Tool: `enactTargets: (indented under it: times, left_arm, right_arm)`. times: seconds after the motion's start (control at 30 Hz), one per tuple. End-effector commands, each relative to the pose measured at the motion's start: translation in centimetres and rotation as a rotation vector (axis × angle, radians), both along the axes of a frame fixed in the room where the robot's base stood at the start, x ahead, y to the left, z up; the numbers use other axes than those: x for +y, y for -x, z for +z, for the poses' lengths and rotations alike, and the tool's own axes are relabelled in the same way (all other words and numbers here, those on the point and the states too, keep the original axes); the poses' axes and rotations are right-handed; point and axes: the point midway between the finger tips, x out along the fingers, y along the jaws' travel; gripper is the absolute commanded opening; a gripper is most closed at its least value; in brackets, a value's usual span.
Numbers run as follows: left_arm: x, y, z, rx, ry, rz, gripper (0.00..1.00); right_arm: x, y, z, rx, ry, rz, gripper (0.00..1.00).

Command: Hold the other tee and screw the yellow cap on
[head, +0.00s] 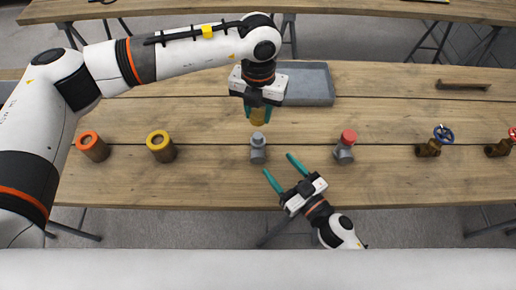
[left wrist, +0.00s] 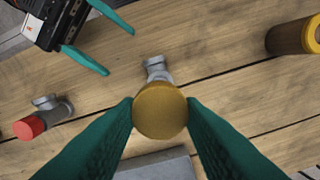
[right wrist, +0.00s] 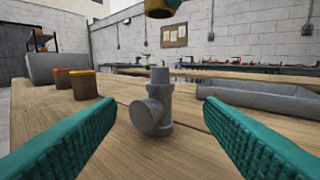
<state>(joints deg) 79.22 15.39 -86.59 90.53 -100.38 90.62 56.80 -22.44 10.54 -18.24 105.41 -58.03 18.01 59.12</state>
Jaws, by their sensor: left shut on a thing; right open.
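A grey tee (head: 258,150) without a cap stands upright in the middle of the wooden table. My left gripper (head: 257,108) is shut on the yellow cap (head: 258,117), which also shows in the left wrist view (left wrist: 160,110). It holds the cap above and slightly behind the tee, apart from it. My right gripper (head: 278,168) is open in front of the tee, with its fingers pointing at it. In the right wrist view the tee (right wrist: 155,105) stands ahead between the fingers, untouched. Another grey tee (head: 344,155) wears a red cap (head: 349,136).
An orange-topped cylinder (head: 92,147) and a yellow-topped cylinder (head: 161,147) stand at the left. A grey tray (head: 308,84) lies behind the tee. A blue-wheeled valve (head: 430,147) and a red-wheeled valve (head: 500,148) stand at the right.

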Motion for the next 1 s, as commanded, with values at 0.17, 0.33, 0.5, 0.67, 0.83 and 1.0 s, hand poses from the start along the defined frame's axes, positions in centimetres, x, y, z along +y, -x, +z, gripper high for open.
enactTargets:
  times: [0.17,0.33,0.5,0.67,0.83,1.0]
  left_arm:
    - [0.0,0.0,0.0,0.000,0.000,0.000,0.13]
    - [0.0,0.0,0.0,0.000,0.000,0.000,0.13]
    - [0.0,0.0,0.0,0.000,0.000,0.000,0.13]
    - [0.0,0.0,0.0,0.000,0.000,0.000,0.13]
    - [0.0,0.0,0.0,0.000,0.000,0.000,0.13]
    - [0.0,0.0,0.0,0.000,0.000,0.000,0.13]
  right_arm:
    - [2.1,-3.0,0.2,-0.004,-0.001,-0.001,0.62]
    - [3.9,-5.5,0.2,-0.002,-0.002,-0.001,0.62]
    - [5.2,-7.2,0.1,0.000,-0.003,-0.002,0.62]
    - [5.8,-8.0,0.1,-0.001,-0.001,-0.001,0.62]
    - [5.9,-8.1,0.1,0.000,-0.001,-0.001,0.62]
    - [5.9,-8.1,0.1,0.000,-0.001,-0.001,0.59]
